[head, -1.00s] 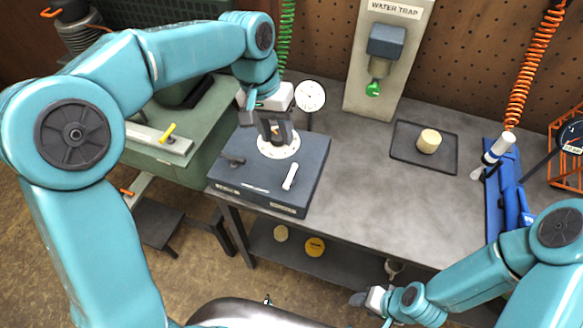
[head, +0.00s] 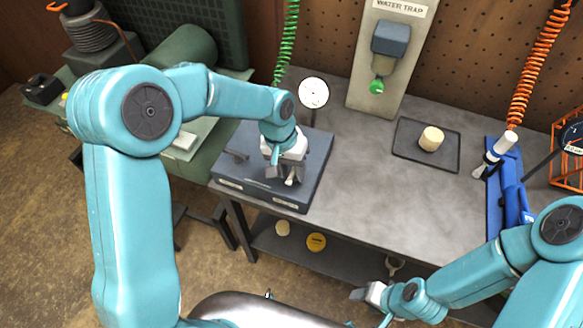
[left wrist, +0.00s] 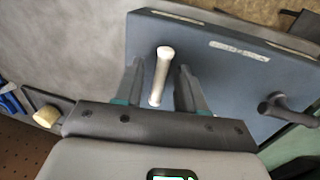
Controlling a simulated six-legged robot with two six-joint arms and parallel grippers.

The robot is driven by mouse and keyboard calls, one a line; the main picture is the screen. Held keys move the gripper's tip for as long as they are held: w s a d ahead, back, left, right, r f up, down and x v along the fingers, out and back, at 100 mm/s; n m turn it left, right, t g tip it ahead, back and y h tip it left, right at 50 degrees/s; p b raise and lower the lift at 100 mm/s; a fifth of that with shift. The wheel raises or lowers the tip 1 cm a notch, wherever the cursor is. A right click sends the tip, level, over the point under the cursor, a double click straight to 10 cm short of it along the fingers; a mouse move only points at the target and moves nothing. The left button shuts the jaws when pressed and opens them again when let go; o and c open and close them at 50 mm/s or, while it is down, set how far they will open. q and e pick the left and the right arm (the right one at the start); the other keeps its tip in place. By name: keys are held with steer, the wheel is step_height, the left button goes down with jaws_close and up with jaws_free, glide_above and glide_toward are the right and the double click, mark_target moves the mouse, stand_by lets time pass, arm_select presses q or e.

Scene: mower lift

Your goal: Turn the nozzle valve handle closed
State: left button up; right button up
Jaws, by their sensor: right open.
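A blue-grey box (head: 232,180) stands on the left part of the workbench. A white lever handle on its top (left wrist: 162,72) shows in the left wrist view; I cannot tell from a label whether it is the nozzle valve handle. A dark lever (head: 236,156) is at the box's left, also in the left wrist view (left wrist: 285,105). My left gripper (head: 288,178) is over the box, open, with the white handle between its fingers and visible gaps either side. My right gripper (head: 358,295) is open and empty at the bench's front, low.
A round white gauge (head: 313,92) stands behind the box. A dark tray (head: 410,150) holds a cream cylinder (head: 432,138). A blue rack (head: 508,190) with a white-tipped tool is at the right. The bench middle (head: 370,200) is clear.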

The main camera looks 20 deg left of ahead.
arm_select(q)
steer(key=shift+a, duration=0.1)
jaws_close()
steer(key=shift+w+m, duration=0.1)
steer(key=shift+m, duration=0.2)
steer(key=m, duration=0.3)
steer(key=shift+w+m+g, duration=0.1)
steer(key=shift+m+g, duration=0.2)
steer(key=shift+g, duration=0.1)
steer(key=m, duration=0.4)
steer(key=shift+w+a+g+y, duration=0.1)
steer(key=shift+g+y, duration=0.2)
steer(key=shift+g, duration=0.1)
steer(key=m, duration=0.5)
steer(key=shift+w+y, duration=0.1)
steer(key=shift+y, duration=0.3)
steer(key=shift+w+r+m+g+y, duration=0.1)
steer(key=shift+m+g+y, duration=0.1)
steer(key=shift+m, duration=0.95)
steer(key=shift+w+m+g+y, duration=0.1)
steer(key=shift+m+y, duration=0.1)
steer(key=shift+m, duration=0.95)
